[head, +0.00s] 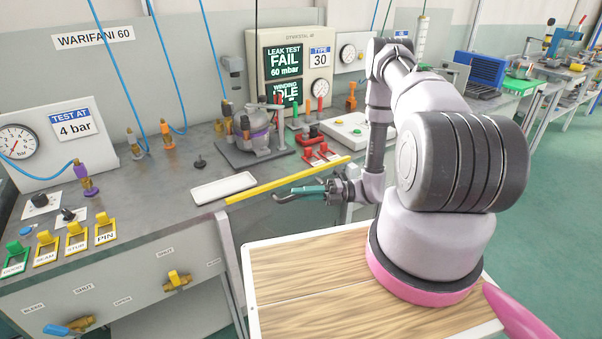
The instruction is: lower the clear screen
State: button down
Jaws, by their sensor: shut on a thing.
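I cannot make out the clear pane of the screen. A long yellow bar (252,193) runs along the bench's front edge beside the white tray; I cannot tell whether it is the screen's edge. My gripper (329,189) is at the end of my arm, over the bench front, and points left. It is shut on a slim teal and grey tool (303,190) that sticks out to the left with a curved end. The tool appears just below the yellow bar; contact between them cannot be told.
A compressor (262,132) stands on a dark plate below the leak test display (283,62), which reads FAIL, 60 mbar. A white tray (224,188) lies left of the bar. Red clips (322,152) and a white control box (352,131) are behind it. Gauge panel (62,135) at left.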

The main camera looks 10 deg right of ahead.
aim_at(301, 204)
jog(key=shift+f, duration=2)
jog(key=c, duration=0.8)
grip_release()
jog(key=d, duration=1.1)
jog(key=shift+s+f, duration=0.35)
